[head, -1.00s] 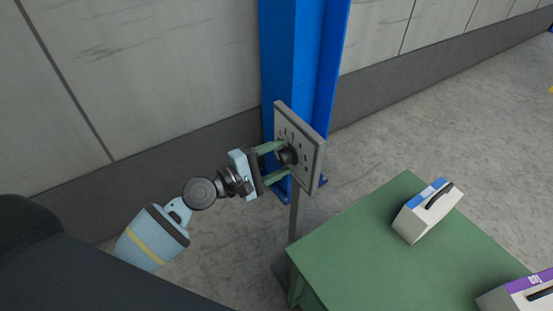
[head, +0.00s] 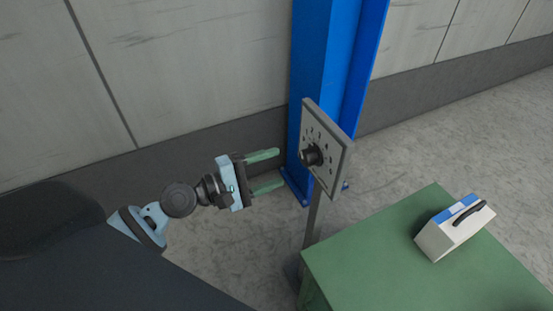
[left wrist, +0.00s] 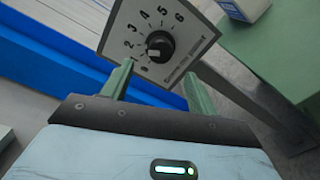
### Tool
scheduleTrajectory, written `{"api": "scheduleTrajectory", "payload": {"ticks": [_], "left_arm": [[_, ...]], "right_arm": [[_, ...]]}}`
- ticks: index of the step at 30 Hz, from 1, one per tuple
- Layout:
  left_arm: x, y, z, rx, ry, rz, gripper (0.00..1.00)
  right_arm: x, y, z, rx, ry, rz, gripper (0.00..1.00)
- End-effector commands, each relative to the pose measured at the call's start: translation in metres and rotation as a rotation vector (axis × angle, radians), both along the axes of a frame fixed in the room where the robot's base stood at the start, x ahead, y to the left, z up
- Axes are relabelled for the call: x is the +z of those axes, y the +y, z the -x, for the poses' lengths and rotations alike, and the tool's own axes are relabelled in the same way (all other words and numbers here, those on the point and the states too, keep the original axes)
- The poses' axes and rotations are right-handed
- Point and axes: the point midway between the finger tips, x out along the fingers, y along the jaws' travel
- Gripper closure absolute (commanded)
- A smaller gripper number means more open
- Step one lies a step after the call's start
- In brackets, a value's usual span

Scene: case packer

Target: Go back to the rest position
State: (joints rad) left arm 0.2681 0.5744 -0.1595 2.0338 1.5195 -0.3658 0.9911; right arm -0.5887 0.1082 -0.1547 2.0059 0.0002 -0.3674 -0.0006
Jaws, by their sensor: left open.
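My left gripper (head: 265,171) is open and empty, with its green fingers spread to the left of a grey dial panel (head: 337,158). A clear gap lies between the fingertips and the black knob (head: 311,155) on the panel. In the left wrist view the panel (left wrist: 186,23) shows a ring of numbers around the knob (left wrist: 160,46), which sits beyond and between the two fingertips (left wrist: 158,78). The white pointer on the knob is near the low numbers, but I cannot tell the exact setting. My right gripper is not in view.
The panel stands on a grey post (head: 314,222) in front of a blue column (head: 325,75). A green table (head: 385,262) at the lower right carries a white box with a blue top and black handle (head: 455,229). A grey wall (head: 180,70) runs behind.

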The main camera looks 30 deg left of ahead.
Motion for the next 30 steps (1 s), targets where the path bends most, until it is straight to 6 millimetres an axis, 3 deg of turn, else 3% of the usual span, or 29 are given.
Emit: {"api": "scheduleTrajectory", "payload": {"ticks": [8, 14, 21, 30], "left_arm": [[-0.007, -0.001, 0.003, 0.007, -0.004, -0.029, 0.41], [-0.059, -0.005, 0.037, 0.044, -0.052, -0.306, 0.41], [-0.137, -0.009, 0.116, 0.009, -0.13, -0.843, 0.41], [-0.2, -0.01, 0.235, -0.228, -0.223, -1.477, 0.41]], "right_arm": [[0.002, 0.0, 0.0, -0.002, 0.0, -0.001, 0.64], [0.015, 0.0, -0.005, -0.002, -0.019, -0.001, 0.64], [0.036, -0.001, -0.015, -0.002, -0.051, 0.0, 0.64], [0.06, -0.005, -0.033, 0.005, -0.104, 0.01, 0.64]]}}
